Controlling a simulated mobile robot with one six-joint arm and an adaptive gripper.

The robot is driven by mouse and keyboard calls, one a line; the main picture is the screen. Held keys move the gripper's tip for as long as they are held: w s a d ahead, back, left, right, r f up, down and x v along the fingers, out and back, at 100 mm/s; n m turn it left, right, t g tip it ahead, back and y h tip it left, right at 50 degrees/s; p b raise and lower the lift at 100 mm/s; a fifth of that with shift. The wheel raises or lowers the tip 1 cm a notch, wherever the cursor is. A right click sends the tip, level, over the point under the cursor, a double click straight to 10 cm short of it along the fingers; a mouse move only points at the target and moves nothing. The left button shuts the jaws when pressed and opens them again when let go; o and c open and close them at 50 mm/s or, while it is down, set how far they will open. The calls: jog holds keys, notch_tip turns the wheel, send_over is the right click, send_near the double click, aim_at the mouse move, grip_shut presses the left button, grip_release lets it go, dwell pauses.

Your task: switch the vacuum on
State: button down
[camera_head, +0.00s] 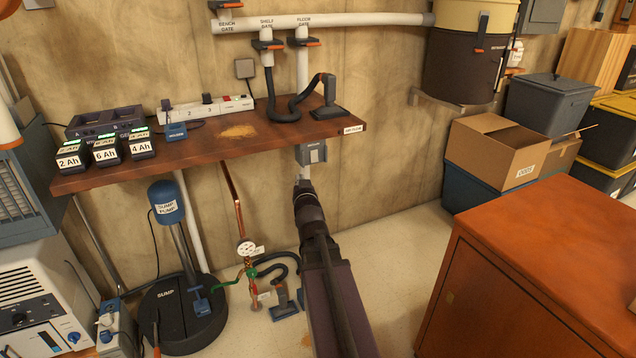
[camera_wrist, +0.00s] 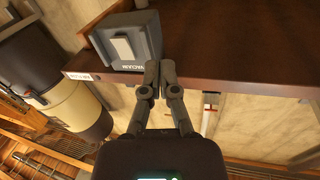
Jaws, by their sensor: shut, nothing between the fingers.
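A grey switch box (camera_head: 311,153) is fixed at the front edge of the wooden shelf, below its top. In the wrist view the box (camera_wrist: 127,42) reads VACUUM and has a lighter rocker plate (camera_wrist: 122,47) on its face. I cannot tell which way the rocker is set. A dark drum with a cream top (camera_head: 465,65), perhaps the vacuum, hangs on the wall at upper right. My gripper (camera_head: 303,180) is shut and empty, just below the box. In the wrist view its fingertips (camera_wrist: 158,77) are beside the box's lower right corner; contact is unclear.
The wooden shelf (camera_head: 215,145) holds several batteries, a power strip (camera_head: 207,109) and a black hose nozzle (camera_head: 328,98). A sump pump (camera_head: 168,203) stands at lower left. A brown cabinet (camera_head: 545,270) stands at right. Pale floor (camera_head: 390,240) is clear between.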

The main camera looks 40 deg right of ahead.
aim_at(315, 158)
jog(key=s+d+f+n+t+y+b, duration=0.2)
jog(key=s+d+f+n+t+b, duration=0.2)
jog(key=s+t+b, duration=0.4)
jog(key=shift+s+d+f+t+y+b, duration=0.35)
jog(key=shift+d+f+b, duration=0.75)
jog(key=shift+b, duration=2.65)
jog(key=shift+w+d+r, duration=0.15)
jog(key=shift+w+r, duration=0.05)
jog(key=shift+r, duration=0.1)
jog(key=p+x, duration=0.2)
jog(key=x, duration=0.2)
jog(key=f+p+x, duration=0.1)
jog(key=p+x, duration=0.1)
jog(key=x, duration=0.1)
jog(key=w+p+x, duration=0.1)
jog(key=x, duration=0.3)
jog(key=shift+w+d+p, duration=0.25)
jog(key=shift+w+p, duration=0.1)
jog(key=shift+p, duration=0.05)
jog(key=shift+w+d, duration=0.15)
jog(key=shift+w, duration=0.45)
jog(key=shift+f, duration=0.1)
